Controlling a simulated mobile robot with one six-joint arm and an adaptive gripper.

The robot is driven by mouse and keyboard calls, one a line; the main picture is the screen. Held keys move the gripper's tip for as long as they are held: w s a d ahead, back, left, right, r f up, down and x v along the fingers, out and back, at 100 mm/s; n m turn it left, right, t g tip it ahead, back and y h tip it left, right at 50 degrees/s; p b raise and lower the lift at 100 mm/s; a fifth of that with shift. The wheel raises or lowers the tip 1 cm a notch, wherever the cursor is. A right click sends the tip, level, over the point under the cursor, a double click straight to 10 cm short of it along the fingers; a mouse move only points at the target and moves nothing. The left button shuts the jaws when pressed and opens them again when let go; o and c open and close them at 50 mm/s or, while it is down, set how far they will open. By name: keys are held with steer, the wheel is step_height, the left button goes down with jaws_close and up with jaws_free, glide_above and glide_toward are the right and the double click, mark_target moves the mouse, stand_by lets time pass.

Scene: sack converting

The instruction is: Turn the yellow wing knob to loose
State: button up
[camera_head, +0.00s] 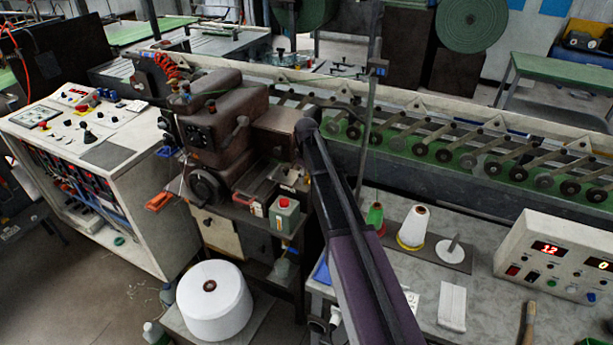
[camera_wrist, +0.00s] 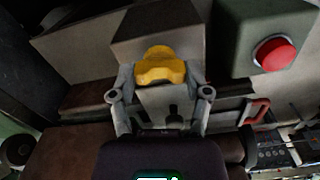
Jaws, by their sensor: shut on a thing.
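The yellow wing knob (camera_wrist: 160,66) shows in the wrist view, just above the middle, in front of a grey-brown block. My gripper (camera_wrist: 160,80) has one finger on each side of the knob and is shut on it. The fingers hide part of the knob's sides. I cannot read any loose or tight marking by it.

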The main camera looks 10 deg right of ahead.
steer(key=shift+s+n, duration=0.1)
steer(key=shift+n, duration=0.9)
steer(key=o, duration=1.2)
steer(key=shift+c, duration=0.2)
steer(key=shift+m, duration=0.3)
